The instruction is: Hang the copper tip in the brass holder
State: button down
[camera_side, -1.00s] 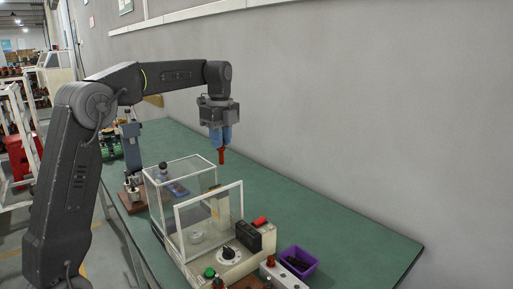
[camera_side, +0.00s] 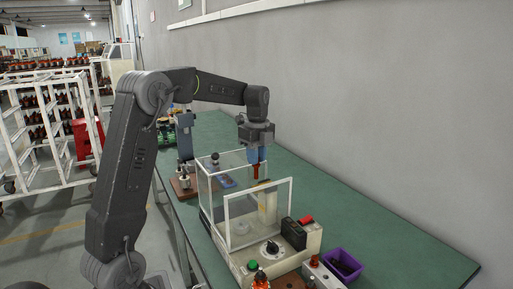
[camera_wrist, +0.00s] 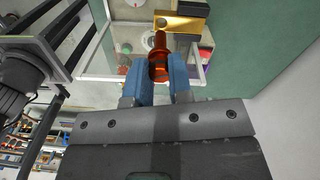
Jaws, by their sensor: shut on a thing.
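My gripper (camera_side: 255,156) has blue fingers and is shut on the copper tip (camera_side: 256,172), an orange-red piece hanging upright below them. In the wrist view the copper tip (camera_wrist: 158,55) sits between the two blue fingers. The brass holder (camera_wrist: 183,24) is a gold block just beyond the tip's end in the wrist view, with a dark hole partly beside the tip. In the side view the brass holder (camera_side: 268,204) shows through the clear panels, below the gripper. The tip appears above the holder and apart from it, though the exact gap is hard to tell.
A clear-walled, white-framed box (camera_side: 257,212) surrounds the holder, with its top edges close to the tip. A purple bin (camera_side: 342,264) stands at the right. The green bench (camera_side: 400,240) is clear toward the wall.

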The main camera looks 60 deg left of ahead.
aim_at(257, 175)
jog(key=shift+f, duration=0.8)
jog(key=shift+f, duration=2.7)
jog(key=c, duration=0.9)
grip_release()
jog(key=shift+c, duration=0.2)
jog(key=shift+r, duration=0.15)
jog(key=shift+r, duration=2.15)
